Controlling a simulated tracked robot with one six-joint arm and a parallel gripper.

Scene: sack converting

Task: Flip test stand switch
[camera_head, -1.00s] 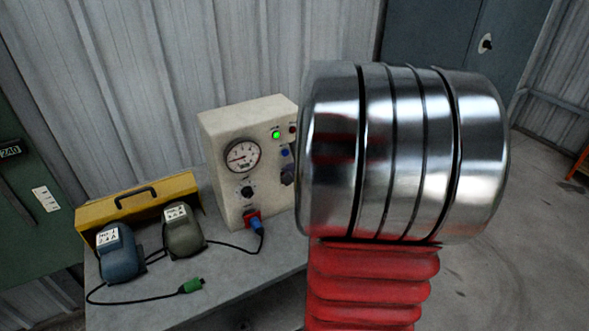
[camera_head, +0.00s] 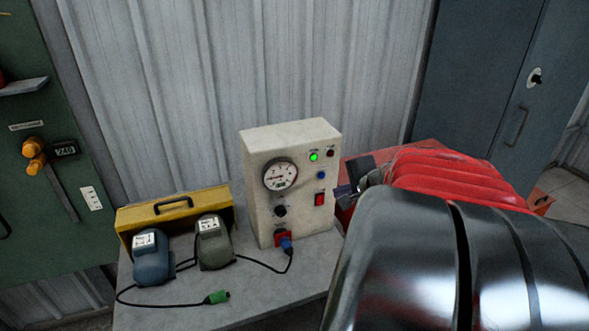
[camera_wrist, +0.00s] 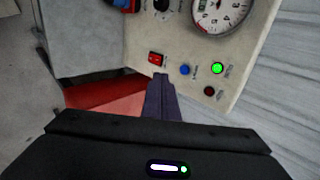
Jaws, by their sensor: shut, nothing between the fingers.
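The test stand (camera_head: 257,215) is a cream box on a grey bench. Its front has a round gauge (camera_head: 280,175), a lit green lamp (camera_head: 314,156), a blue button (camera_head: 321,174) and a red rocker switch (camera_head: 319,199). The switch also shows in the wrist view (camera_wrist: 157,58). My gripper (camera_head: 346,191) is shut and empty, just right of the panel at about switch height. In the wrist view its fingertips (camera_wrist: 160,80) point at the panel, close below the switch. A gap shows in the head view. The switch's position cannot be told.
A black knob (camera_head: 280,211) and a blue plug (camera_head: 286,244) in a red socket are lower on the panel. A blue pump (camera_head: 152,265), an olive pump (camera_head: 213,249) and a yellow toolbox (camera_head: 134,217) stand left. A loose green plug (camera_head: 217,297) lies in front.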

